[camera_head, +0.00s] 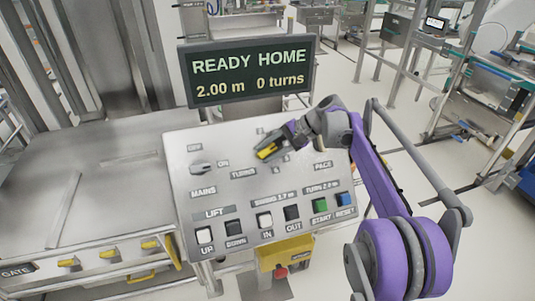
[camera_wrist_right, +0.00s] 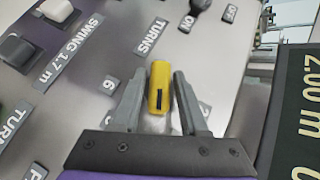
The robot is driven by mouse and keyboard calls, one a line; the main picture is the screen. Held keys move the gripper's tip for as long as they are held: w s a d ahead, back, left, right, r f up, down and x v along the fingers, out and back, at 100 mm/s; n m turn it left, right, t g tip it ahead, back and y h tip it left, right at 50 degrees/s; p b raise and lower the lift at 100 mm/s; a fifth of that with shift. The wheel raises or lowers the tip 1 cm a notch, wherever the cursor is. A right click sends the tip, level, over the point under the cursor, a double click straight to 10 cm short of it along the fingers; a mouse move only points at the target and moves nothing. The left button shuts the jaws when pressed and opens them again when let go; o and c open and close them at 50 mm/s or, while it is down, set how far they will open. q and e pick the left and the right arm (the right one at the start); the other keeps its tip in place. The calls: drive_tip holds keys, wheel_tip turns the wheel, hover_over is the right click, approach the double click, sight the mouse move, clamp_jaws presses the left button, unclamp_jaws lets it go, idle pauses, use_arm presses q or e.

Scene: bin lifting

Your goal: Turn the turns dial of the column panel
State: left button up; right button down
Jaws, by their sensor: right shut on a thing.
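The column panel (camera_head: 290,195) is a tilted silver console in the middle of the head view. The yellow turns dial (camera_head: 267,152) is on its upper part, beside the TURNS label (camera_head: 243,173). My right gripper (camera_head: 274,146) is shut on this dial, and its arm comes in from the right. In the right wrist view the dial (camera_wrist_right: 159,88) stands between the two grey fingers, with a dark mark on it. The fingers and wrist hide part of the scale around the dial. My left gripper is not in view.
The display (camera_head: 250,72) behind the panel reads READY HOME, 2.00 m, 0 turns. A MAINS knob (camera_head: 202,168) is left of the dial. A row of buttons (camera_head: 264,220) runs below. A yellow box with a red button (camera_head: 285,255) hangs under the panel's front edge.

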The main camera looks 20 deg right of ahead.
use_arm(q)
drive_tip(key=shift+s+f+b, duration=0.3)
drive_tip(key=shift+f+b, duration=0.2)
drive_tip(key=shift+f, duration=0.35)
use_arm(e)
drive_tip(key=shift+d+f+m+t+y, duration=0.1)
drive_tip(key=shift+m+t+y, duration=0.5)
drive_tip(key=shift+m, duration=0.4)
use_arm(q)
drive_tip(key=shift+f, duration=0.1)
use_arm(e)
drive_tip(key=shift+t, duration=0.3)
drive_tip(key=c, duration=0.7)
unclamp_jaws()
drive_tip(key=shift+o, duration=0.3)
drive_tip(key=shift+w, duration=0.1)
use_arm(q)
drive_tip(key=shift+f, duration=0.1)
use_arm(e)
drive_tip(key=v, duration=1)
drive_tip(key=shift+d+r, duration=0.2)
drive_tip(key=shift+d, duration=0.1)
